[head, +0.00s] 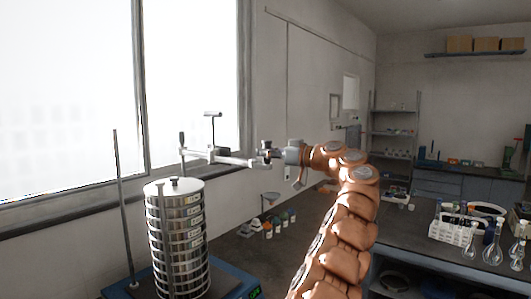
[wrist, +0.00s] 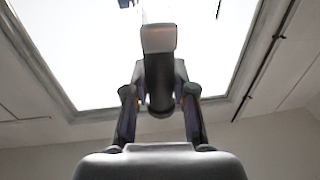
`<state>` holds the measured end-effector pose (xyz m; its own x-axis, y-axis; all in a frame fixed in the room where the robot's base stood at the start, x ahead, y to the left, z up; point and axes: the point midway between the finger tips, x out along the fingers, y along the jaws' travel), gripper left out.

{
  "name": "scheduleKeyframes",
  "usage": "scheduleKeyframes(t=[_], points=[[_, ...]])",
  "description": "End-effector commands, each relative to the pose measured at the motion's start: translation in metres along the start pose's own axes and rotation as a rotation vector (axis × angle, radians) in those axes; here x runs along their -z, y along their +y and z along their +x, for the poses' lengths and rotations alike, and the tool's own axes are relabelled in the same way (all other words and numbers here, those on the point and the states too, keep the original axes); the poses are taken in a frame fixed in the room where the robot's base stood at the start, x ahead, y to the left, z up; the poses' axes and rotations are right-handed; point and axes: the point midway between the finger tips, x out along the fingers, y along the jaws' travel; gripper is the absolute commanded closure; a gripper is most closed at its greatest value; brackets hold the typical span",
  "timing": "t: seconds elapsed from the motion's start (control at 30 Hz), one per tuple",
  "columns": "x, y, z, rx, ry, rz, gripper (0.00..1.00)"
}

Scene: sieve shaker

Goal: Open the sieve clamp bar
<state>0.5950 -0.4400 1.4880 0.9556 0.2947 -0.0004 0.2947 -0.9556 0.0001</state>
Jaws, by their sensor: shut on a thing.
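The metal clamp bar (head: 232,160) is raised above the round sieve stack (head: 176,240), with a clear gap to the lid. It extends to the right past the stack, and a T-handled screw (head: 212,130) stands upright on it. The bar's left end is at a short upright post above the lid; how they join is unclear. My gripper (head: 266,153) is shut on the bar's right end. In the wrist view, a dark handle with a pale end (wrist: 158,40) lies between the two fingers, against the bright window. The stack stands on the blue shaker base (head: 236,284).
A thin upright rod (head: 122,200) stands free left of the stack. The window and wall are close behind. Several small bottles (head: 268,231) stand on the bench behind. A rack and glass flasks (head: 491,245) are on the right bench.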

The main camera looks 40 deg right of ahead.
Motion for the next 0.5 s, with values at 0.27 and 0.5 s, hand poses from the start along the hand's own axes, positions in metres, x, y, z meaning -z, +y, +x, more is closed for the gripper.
scheduleKeyframes(t=[0.27, 0.5], points=[[0.0007, 0.0006, -0.0003, -0.001, 0.002, 0.0, 1.0], [0.0005, 0.0, 0.0006, 0.0, 0.001, 0.0, 0.63]])
